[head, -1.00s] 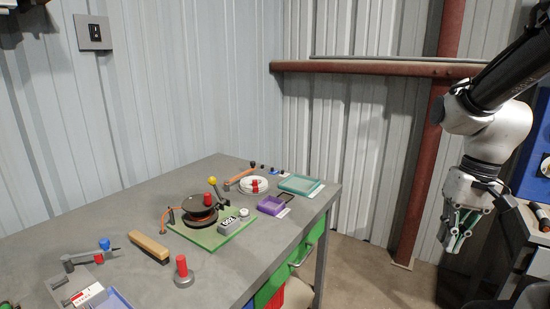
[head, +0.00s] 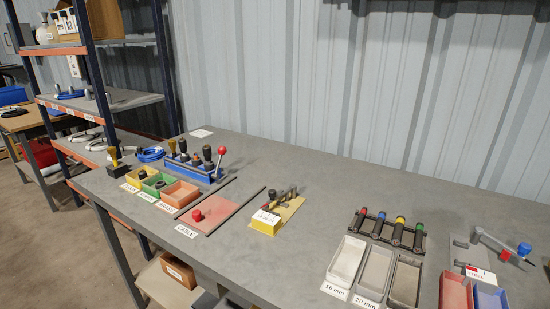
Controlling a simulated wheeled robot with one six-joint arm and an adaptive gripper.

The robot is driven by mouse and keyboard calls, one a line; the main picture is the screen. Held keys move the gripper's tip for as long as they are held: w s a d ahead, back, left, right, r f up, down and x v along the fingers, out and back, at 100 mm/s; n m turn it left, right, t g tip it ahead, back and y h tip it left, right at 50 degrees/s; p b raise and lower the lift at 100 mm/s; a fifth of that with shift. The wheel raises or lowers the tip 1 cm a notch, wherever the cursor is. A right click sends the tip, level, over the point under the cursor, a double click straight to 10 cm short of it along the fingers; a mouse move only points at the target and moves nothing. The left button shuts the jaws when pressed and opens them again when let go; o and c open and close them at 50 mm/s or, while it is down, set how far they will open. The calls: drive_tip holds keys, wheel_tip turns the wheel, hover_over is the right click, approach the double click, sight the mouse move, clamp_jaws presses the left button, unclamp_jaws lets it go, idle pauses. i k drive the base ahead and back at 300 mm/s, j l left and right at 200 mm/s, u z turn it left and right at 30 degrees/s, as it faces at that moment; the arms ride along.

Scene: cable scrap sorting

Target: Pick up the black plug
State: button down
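I cannot surely make out the black plug in the head view. Small dark pieces lie in the yellow bin (head: 131,181) and the green bin (head: 148,189) at the left of the bench, too small to identify. A blue rack (head: 190,170) behind the bins holds several upright tools with black handles. A dark upright piece with a yellowish top (head: 114,157) stands at the bench's left edge. My gripper is outside this view, so its hold cannot be seen.
An orange bin (head: 179,194) sits beside the green one. A pink tray with a red knob (head: 197,216), a yellow block (head: 264,222), a black roller rack (head: 388,229) and several narrow trays (head: 346,260) stand on the grey bench (head: 310,176). Shelves (head: 107,100) stand left.

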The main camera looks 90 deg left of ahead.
sight(142, 174)
drive_tip(key=u, duration=0.45)
drive_tip(key=k+j+u, duration=0.1)
drive_tip(key=u, duration=0.35)
drive_tip(key=j+u, duration=0.15)
drive_tip(key=u, duration=0.25)
drive_tip(key=j+u, duration=0.5)
drive_tip(key=j, duration=0.3)
drive_tip(key=i+j+u, duration=0.15)
drive_tip(key=j+u, duration=0.3)
drive_tip(key=j, duration=0.3)
drive_tip(key=i+j, duration=0.1)
drive_tip(key=j, duration=0.3)
drive_tip(key=i+j, duration=0.1)
drive_tip(key=j, duration=0.35)
drive_tip(key=j+u, duration=0.1)
drive_tip(key=j, duration=0.3)
drive_tip(key=i, duration=0.1)
